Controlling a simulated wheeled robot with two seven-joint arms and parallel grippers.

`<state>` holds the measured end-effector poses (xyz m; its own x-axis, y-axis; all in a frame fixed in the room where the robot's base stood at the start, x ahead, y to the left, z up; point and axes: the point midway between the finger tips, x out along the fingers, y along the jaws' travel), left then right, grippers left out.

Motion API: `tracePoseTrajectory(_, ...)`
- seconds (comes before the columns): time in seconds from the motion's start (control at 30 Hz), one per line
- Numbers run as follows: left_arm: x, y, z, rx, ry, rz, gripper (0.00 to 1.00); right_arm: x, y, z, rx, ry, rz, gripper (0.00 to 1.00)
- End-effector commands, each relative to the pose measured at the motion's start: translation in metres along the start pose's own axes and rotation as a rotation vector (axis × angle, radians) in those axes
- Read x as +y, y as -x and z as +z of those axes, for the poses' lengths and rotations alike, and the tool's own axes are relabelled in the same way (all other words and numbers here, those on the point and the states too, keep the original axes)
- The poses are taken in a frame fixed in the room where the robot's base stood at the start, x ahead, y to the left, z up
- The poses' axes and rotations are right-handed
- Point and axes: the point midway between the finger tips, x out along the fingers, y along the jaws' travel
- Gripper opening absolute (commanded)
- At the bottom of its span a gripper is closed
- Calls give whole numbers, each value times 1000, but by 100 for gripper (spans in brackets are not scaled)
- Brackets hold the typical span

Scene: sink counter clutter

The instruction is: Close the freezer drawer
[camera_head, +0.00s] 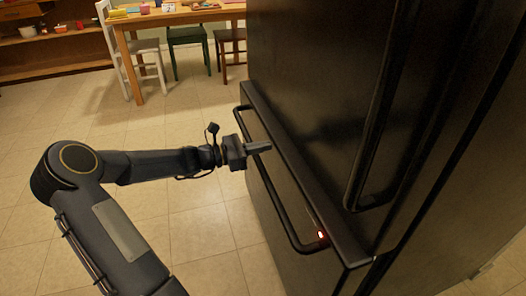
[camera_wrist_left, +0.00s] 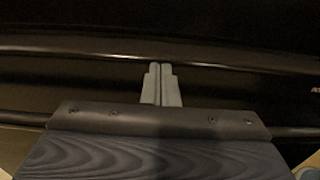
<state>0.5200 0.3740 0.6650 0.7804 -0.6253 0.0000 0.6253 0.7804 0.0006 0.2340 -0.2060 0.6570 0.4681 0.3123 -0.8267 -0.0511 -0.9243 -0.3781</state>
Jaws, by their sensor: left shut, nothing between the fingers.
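The freezer drawer (camera_head: 290,196) is the low front of the black fridge. Its top edge stands out from the doors above, so it is partly open. A long bar handle (camera_head: 274,196) runs along its front. My left gripper (camera_head: 268,146) is shut and empty, above the handle near the drawer's front top edge; I cannot tell if it touches. In the left wrist view the shut fingers (camera_wrist_left: 159,72) point at the dark drawer front (camera_wrist_left: 70,72), and part of the handle (camera_wrist_left: 293,132) shows behind the gripper body. My right gripper is not in view.
The fridge doors (camera_head: 325,90) with a tall vertical handle (camera_head: 385,110) rise above the drawer. The tiled floor (camera_head: 200,235) to the left is clear. A wooden table (camera_head: 180,16) with chairs (camera_head: 125,50) and a shelf (camera_head: 50,50) stand at the back left.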

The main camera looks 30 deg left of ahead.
Motion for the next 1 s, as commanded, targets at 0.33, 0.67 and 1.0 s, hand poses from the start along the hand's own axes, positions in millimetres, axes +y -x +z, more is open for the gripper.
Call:
tracePoseTrajectory(0.33,0,-5,0,0,1,2,0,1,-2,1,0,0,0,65)
tracePoseTrajectory(0.67,0,-42,3,-4,1,-3,0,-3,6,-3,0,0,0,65)
tracePoseTrajectory(1.0,0,-55,1,-1,0,1,0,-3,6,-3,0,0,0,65)
